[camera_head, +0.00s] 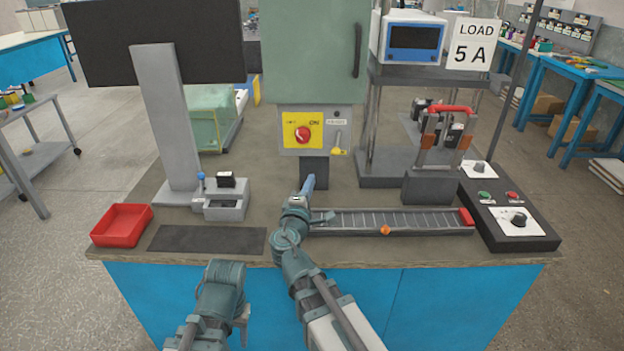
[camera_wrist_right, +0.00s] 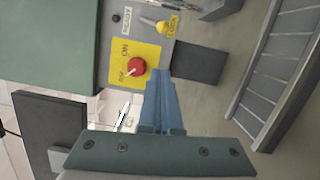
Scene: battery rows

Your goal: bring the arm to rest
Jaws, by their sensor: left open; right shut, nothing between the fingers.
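My right gripper (camera_head: 308,184) is in front of the switch box (camera_head: 303,132), above the bench (camera_head: 265,212). Its blue fingers (camera_wrist_right: 163,100) are shut together with nothing between them. In the right wrist view the fingertips appear just below the red knob (camera_wrist_right: 136,66) on its yellow plate; I cannot tell whether they touch the box. My left gripper (camera_head: 241,316) is low at the front, outside the bench's front edge. It is open, though its fingers are hard to make out.
A slatted channel (camera_head: 345,222) lies right of my right wrist. A red tray (camera_head: 121,225), a dark mat (camera_head: 205,239) and a small grey fixture (camera_head: 226,203) are to the left. A control box (camera_head: 515,238) and a red-handled holder (camera_head: 430,186) stand right.

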